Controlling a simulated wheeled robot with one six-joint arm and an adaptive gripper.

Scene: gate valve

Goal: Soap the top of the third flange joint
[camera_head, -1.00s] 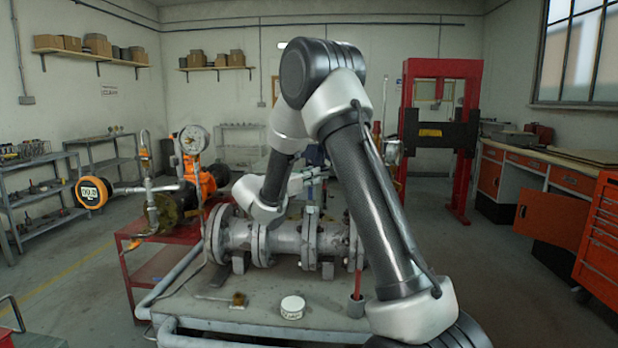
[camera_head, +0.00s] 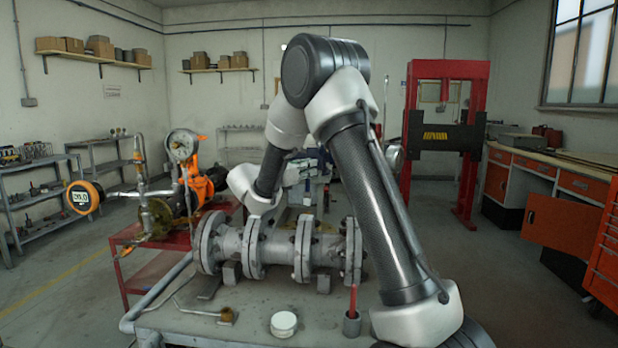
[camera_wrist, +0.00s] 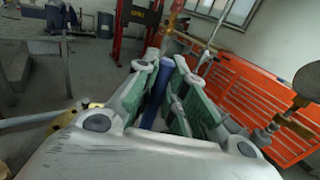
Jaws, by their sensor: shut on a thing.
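A grey flanged pipe (camera_head: 277,248) lies along the trolley in the head view. Its third flange joint from the left (camera_head: 303,245) stands upright, with bolts around its rim. My arm reaches behind the pipe, with my gripper (camera_head: 308,172) above and behind this joint, small and partly unclear. In the wrist view my gripper (camera_wrist: 166,88) is shut on a blue rod-shaped thing (camera_wrist: 162,92) between its green-padded fingers. The far end of the blue thing is hard to make out. No soap shows clearly on the joint.
On the trolley top (camera_head: 190,322) are a round white tin (camera_head: 284,323), a grey cup (camera_head: 352,324) with a red stick, and a bent tool with a brown block (camera_head: 227,315). A dial gauge (camera_head: 183,145) stands left. A red press frame (camera_head: 470,150) stands behind right.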

